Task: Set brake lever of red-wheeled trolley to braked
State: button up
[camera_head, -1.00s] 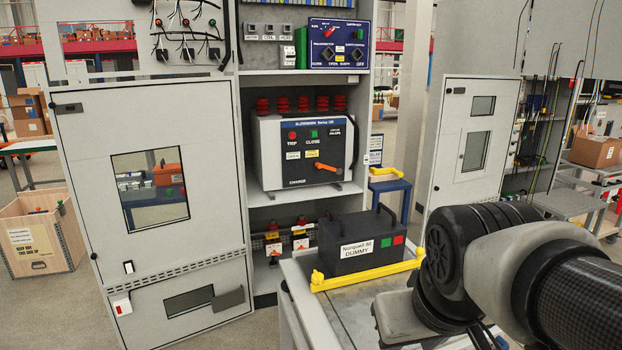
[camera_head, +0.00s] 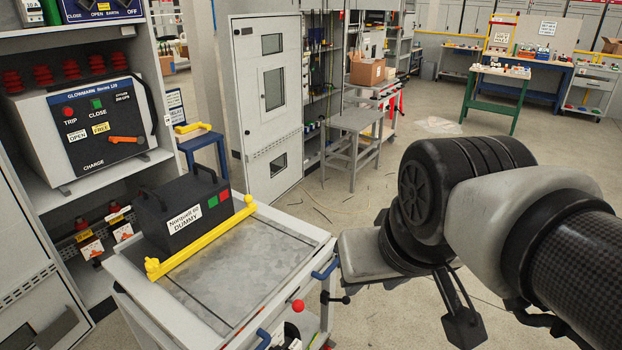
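I cannot tell which knob is the brake lever. My arm comes in from the right, and the dark end of my gripper (camera_head: 462,325) hangs at the bottom, right of the trolley and apart from it. Its fingers are not clear.
A black dummy unit (camera_head: 185,215) sits on the trolley behind a yellow bar (camera_head: 205,240). Open floor lies behind my arm.

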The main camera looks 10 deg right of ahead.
aim_at(346, 301)
jog(key=z, duration=0.35)
jog(key=i+l+u, duration=0.15)
jog(key=i+l, duration=0.2)
jog(key=i, duration=0.15)
jog(key=i+l+u, duration=0.15)
jog(key=i+l, duration=0.2)
jog(key=i, duration=0.15)
jog(key=u, duration=0.1)
jog(key=k+j, duration=0.05)
jog(key=j, duration=0.05)
